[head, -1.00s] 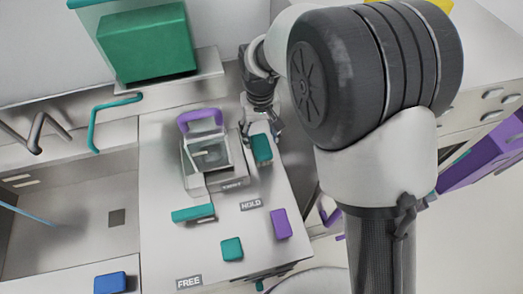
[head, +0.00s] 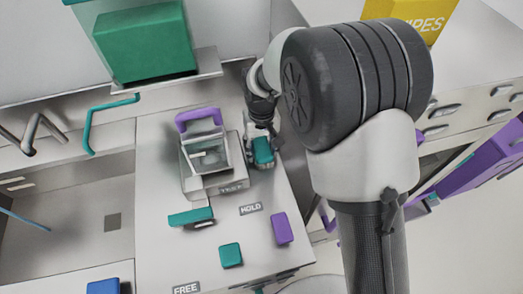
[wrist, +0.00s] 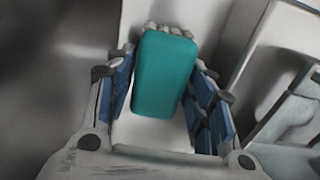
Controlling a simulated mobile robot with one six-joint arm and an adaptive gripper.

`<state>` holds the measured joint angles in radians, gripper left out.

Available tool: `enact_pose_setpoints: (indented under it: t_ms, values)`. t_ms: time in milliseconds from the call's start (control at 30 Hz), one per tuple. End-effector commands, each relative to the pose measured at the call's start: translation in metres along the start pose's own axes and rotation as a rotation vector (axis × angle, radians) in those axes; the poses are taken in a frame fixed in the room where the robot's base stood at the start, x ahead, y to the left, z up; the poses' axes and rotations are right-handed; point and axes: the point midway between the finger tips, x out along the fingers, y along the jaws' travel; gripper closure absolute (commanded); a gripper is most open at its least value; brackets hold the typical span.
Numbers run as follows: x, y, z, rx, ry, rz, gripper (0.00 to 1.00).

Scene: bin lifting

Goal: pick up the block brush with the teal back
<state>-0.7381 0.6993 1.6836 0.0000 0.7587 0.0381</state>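The block brush with the teal back (head: 263,151) lies on the light counter, right of the clear-sided device with a purple handle. In the wrist view its teal back (wrist: 164,75) faces me, with pale bristle tufts at its far end. My gripper (head: 264,140) is at the brush in the head view, partly covering its far end. In the wrist view my gripper (wrist: 163,95) has its blue-padded fingers on both sides of the brush. They look open, with narrow gaps beside the teal back; contact is not clear.
The device (head: 208,160) stands close left of the brush. A teal-topped item (head: 190,217), a teal block (head: 231,255) and a purple block (head: 282,228) lie nearer on the counter. A sink basin (head: 70,215) is at left. The counter's right edge is close.

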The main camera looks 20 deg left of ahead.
Motion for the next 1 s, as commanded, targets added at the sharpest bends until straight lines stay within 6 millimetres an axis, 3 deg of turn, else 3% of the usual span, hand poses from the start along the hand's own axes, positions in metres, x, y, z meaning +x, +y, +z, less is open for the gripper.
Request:
enact_pose_setpoints:
  t_ms: [367, 667, 867, 1000]
  values:
    - [0.000, 0.000, 0.000, 0.000, 0.000, 0.000, 0.79]
    - [-0.006, 0.000, -0.001, 0.000, 0.001, 0.000, 0.79]
    - [-0.042, 0.000, -0.002, 0.000, 0.006, 0.000, 0.79]
    - [-0.083, 0.000, -0.002, 0.000, 0.007, 0.000, 0.79]
